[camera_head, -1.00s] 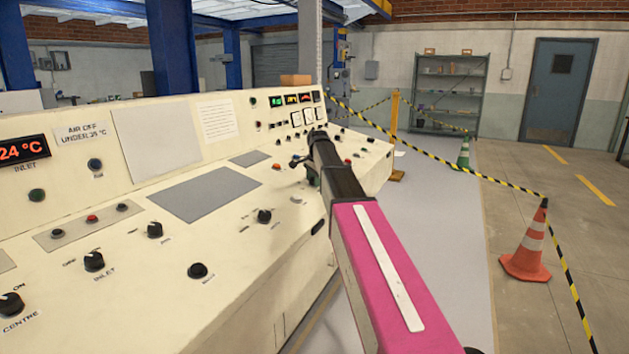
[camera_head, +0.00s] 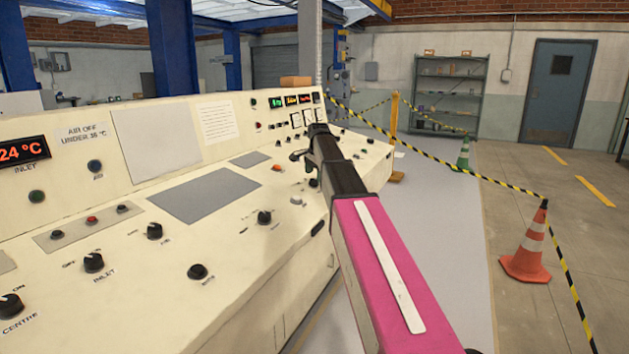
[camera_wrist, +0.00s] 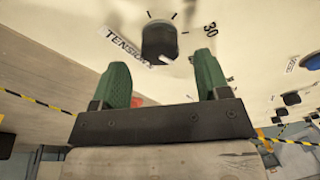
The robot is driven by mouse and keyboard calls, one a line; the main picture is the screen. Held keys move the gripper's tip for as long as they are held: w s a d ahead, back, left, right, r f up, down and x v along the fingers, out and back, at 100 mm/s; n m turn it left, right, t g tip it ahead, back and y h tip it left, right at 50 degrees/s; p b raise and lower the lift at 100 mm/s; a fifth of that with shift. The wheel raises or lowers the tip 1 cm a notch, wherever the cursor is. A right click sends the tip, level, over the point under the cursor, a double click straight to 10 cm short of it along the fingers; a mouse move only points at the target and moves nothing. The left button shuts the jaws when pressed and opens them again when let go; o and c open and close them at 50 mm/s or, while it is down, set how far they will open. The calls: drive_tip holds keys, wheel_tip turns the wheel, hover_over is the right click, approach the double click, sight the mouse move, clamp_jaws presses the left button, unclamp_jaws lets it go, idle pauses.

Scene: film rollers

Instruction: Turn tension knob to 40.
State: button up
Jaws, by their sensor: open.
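The black tension knob (camera_wrist: 160,42) is at the top middle of the wrist view, beside its "TENSION" label (camera_wrist: 128,48). Black tick marks and the number 30 (camera_wrist: 210,29) lie around it on the cream panel. The knob's pointer is not clear enough to read. My gripper (camera_wrist: 160,62) is open, with its two green fingers on either side below the knob and a gap between them; no contact shows. In the head view my gripper (camera_head: 303,157) is over the far part of the console, and my arm hides part of the panel there.
The cream console (camera_head: 260,290) carries several other black knobs, such as the inlet knob (camera_head: 93,262), plus buttons and small displays (camera_head: 291,100). Striped tape and an orange cone (camera_head: 528,245) stand on the floor to the right. The space above the near panel is clear.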

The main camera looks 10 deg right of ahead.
drive_tip(key=v, duration=0.7)
drive_tip(key=shift+r, duration=0.2)
